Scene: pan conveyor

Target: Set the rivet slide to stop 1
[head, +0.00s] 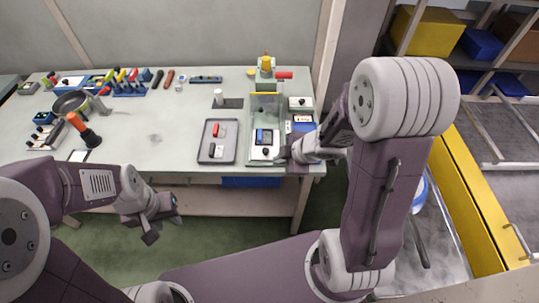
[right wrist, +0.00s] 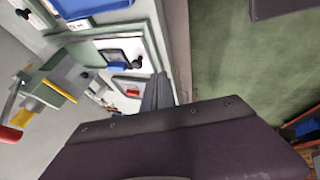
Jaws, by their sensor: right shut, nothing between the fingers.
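A green-grey fixture (head: 252,120) near the table's right end has a lever press (head: 266,66) with a red handle at its back. At its front is a light plate with a blue-framed part (head: 264,136) and a black knob (head: 265,152); the knob also shows in the right wrist view (right wrist: 138,65). This may be the rivet slide; no stop marks are readable. My right gripper (head: 287,157) is shut and empty beside the fixture's front right; its fingers show in the right wrist view (right wrist: 160,92). My left gripper (head: 162,219) is open and empty in front of the table.
A grey tray (head: 203,155) with red and dark parts lies left of the fixture. Small boxes with black knobs (head: 300,103) stand right of it. A pan (head: 70,103) and several tools crowd the table's left. The table's middle is mostly clear.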

